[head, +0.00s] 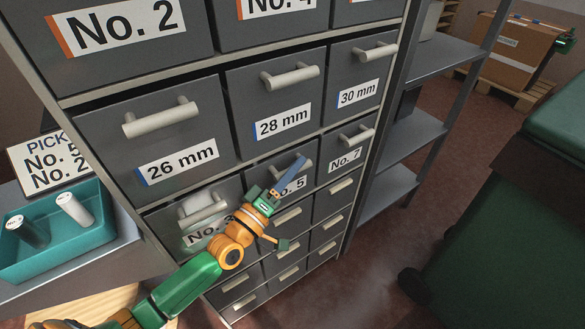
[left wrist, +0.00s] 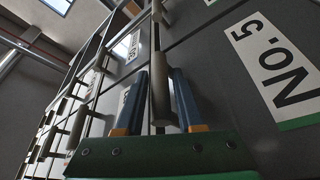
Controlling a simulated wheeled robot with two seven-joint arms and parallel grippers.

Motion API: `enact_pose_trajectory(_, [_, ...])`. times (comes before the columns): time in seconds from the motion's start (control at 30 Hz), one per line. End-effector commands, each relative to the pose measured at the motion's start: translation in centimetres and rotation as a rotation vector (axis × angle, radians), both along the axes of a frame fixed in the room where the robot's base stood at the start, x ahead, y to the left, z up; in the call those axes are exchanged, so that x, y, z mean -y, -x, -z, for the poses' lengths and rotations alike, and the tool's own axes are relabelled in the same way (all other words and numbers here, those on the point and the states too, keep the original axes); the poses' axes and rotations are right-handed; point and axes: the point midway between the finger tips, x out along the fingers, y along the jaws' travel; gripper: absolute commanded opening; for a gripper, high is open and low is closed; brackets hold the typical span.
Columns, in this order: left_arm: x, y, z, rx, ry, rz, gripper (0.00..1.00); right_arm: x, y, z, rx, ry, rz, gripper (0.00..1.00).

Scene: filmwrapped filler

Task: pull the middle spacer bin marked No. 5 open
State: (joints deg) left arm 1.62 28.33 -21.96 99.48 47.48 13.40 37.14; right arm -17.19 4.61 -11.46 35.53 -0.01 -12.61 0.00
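The grey bin marked No. 5 (head: 298,184) is in the middle column of the cabinet, below the 28 mm drawer. Its label is partly covered by my left gripper (head: 292,172), and it looks flush with its neighbour No. 7 (head: 345,160). The No. 5 label also shows at right in the left wrist view (left wrist: 272,60). There the blue fingers of my left gripper (left wrist: 160,80) stand apart, one on each side of a pale bar handle (left wrist: 159,100), with narrow gaps visible. My right gripper is not in view.
Drawers marked 26 mm (head: 178,163), 28 mm (head: 282,121) and 30 mm (head: 358,92) are above. A teal tray (head: 60,245) with two cylinders stands at left by a PICK sign (head: 45,160). Grey shelving (head: 415,140) and a green container (head: 520,240) are at right.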

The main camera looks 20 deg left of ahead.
Motion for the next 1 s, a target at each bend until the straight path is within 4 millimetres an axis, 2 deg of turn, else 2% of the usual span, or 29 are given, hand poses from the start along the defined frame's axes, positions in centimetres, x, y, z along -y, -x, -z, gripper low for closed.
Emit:
enact_pose_trajectory(0.03, [-0.01,0.01,0.01,0.0,0.0,0.0,0.37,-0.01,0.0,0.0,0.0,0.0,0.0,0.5])
enact_pose_trajectory(0.07, [-0.01,0.02,0.0,0.0,0.0,0.0,0.32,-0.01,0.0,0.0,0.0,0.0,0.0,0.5])
enact_pose_trajectory(0.17, [-0.01,0.02,0.01,0.0,0.0,0.0,0.05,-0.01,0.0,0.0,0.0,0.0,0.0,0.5])
enact_pose_trajectory(0.2, [-0.01,0.02,0.01,0.0,0.0,0.0,0.0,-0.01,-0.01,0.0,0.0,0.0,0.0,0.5])
enact_pose_trajectory(1.0, [-0.01,0.04,0.04,-0.001,-0.001,0.0,0.0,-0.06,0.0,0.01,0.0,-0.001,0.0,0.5])
